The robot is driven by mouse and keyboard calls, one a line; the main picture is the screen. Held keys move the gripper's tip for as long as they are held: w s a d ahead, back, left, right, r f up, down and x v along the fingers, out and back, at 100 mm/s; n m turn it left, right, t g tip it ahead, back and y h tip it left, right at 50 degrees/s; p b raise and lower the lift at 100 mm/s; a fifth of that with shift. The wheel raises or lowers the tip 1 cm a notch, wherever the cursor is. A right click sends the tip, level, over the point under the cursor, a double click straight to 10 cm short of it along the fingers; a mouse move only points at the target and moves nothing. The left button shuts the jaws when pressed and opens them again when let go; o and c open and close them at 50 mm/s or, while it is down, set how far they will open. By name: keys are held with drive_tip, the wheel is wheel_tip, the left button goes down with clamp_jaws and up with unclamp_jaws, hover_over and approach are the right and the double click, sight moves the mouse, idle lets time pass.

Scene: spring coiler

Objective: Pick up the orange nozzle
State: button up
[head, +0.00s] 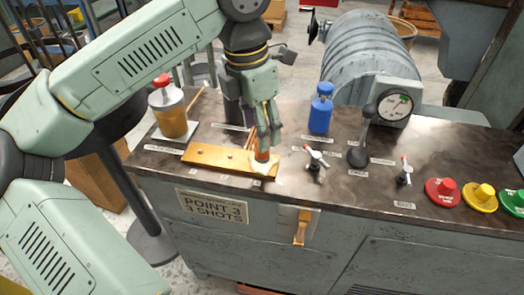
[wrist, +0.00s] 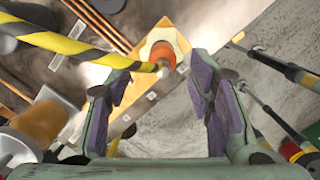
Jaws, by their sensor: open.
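The orange nozzle (head: 262,156) stands at the right end of a wooden board (head: 215,158) on the bench, with a pale patch around its base. In the wrist view the nozzle (wrist: 164,53) shows beyond the fingertips, roughly midway between them. My gripper (head: 266,136) is open, pointing down just above the nozzle. Its fingers partly cover the nozzle in the head view. The two purple-padded fingers of my gripper (wrist: 158,72) are apart with nothing held between them.
A yellow-and-black striped rod (wrist: 70,46) crosses toward the nozzle in the wrist view. An amber jar (head: 172,118) stands left of the board. A blue bottle (head: 321,112), a gauge (head: 395,103), a small lever (head: 315,161) and coloured buttons (head: 442,190) are to the right.

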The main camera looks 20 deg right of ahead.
sight(264, 158)
drive_tip(key=f, duration=0.4)
drive_tip(key=shift+s+d+f+p, duration=0.1)
drive_tip(key=shift+d+f+p, duration=0.05)
drive_tip(key=shift+d+p, duration=0.25)
drive_tip(key=shift+c, duration=0.2)
clamp_jaws()
